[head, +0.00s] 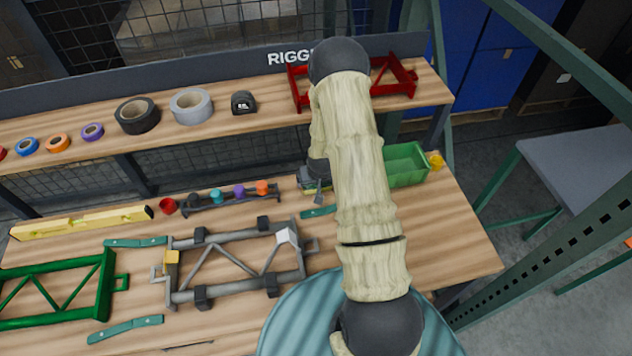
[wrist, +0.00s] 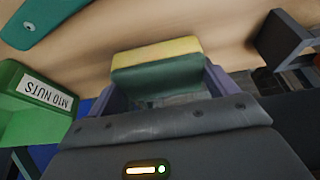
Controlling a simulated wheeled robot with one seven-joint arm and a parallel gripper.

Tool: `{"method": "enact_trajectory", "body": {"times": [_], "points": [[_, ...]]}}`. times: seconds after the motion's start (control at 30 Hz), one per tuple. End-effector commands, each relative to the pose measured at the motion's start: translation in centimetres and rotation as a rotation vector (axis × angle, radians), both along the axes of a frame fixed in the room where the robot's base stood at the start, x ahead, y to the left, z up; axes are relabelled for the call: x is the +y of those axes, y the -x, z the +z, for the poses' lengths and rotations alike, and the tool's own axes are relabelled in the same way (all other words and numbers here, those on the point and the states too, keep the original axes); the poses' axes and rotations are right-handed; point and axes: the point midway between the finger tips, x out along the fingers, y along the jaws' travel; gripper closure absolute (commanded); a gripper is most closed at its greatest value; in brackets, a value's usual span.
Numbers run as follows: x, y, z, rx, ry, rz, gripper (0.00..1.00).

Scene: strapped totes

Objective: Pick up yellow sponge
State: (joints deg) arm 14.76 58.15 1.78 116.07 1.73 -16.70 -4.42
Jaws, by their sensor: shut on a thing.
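The yellow sponge (wrist: 157,52) has a dark green underside layer and sits between the two fingers of my gripper (wrist: 160,88) in the wrist view. My gripper is shut on it. The wooden bench top is behind it in that view; I cannot tell whether the sponge touches the bench. In the head view my gripper (head: 316,182) is low over the back of the bench, left of the green bin, and my arm hides part of that area.
A green bin (head: 408,165), labelled M10 NUTS in the wrist view (wrist: 45,92), stands close beside my gripper. A grey frame (head: 235,290) and a green frame (head: 50,320) lie on the bench. A shelf (head: 190,128) with tape rolls and a red frame (head: 396,78) runs behind.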

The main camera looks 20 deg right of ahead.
Motion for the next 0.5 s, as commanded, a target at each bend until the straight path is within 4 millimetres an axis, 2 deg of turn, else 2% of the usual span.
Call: {"method": "enact_trajectory", "body": {"times": [0.17,0.5], "points": [[0.0,-0.1,2.1,-0.005,0.001,0.001,0.36],[0.0,-0.1,7.6,-0.004,0.001,0.000,0.36]]}}
